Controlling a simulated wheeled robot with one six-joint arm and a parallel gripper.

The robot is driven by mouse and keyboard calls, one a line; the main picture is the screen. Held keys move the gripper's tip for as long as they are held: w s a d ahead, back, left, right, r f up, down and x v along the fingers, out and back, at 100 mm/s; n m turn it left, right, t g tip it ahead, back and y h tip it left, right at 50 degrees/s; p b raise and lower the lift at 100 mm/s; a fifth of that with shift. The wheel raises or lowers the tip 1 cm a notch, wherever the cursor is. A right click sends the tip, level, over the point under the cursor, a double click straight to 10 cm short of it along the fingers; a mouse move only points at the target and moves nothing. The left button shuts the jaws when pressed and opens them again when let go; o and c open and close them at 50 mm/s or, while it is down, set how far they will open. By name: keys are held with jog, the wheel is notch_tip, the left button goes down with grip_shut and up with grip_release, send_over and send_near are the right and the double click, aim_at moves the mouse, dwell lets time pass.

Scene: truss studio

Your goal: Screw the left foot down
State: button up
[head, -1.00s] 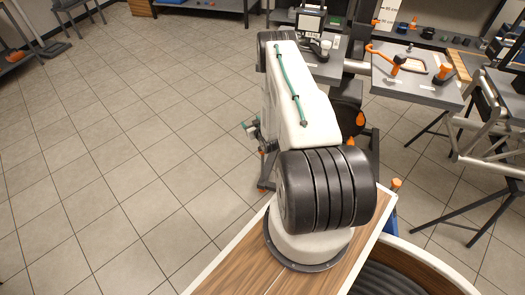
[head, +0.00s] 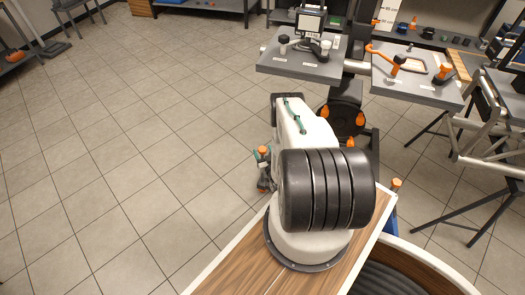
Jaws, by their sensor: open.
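An orange-topped knob (head: 263,152) shows just left of my arm, low over the floor; it looks like the left foot of the stand, though I cannot be sure. My gripper (head: 263,174) is only partly visible as small grey and teal parts beside and below that knob, against the left side of my white arm. It is open, and I see nothing held in it. Whether the fingers touch the knob or stand apart from it I cannot tell. My arm hides most of the gripper and the lower part of the foot.
A grey table (head: 302,66) with a small screen stands behind my arm. A grey tray table (head: 420,87) with orange tools is to its right. A black round part with orange knobs (head: 343,116) sits below. A silver truss frame (head: 478,140) is at right.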

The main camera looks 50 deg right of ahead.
jog(key=shift+w+d, duration=0.35)
jog(key=shift+w, duration=0.25)
jog(key=c, duration=0.9)
jog(key=shift+c, duration=0.2)
jog(key=m+g+h, duration=0.2)
jog(key=h, duration=0.1)
jog(key=shift+w+a+m, duration=0.1)
jog(key=shift+m, duration=0.2)
jog(key=shift+m+g+h, duration=1.8)
jog(key=shift+g+h, duration=0.1)
jog(key=shift+g, duration=0.5)
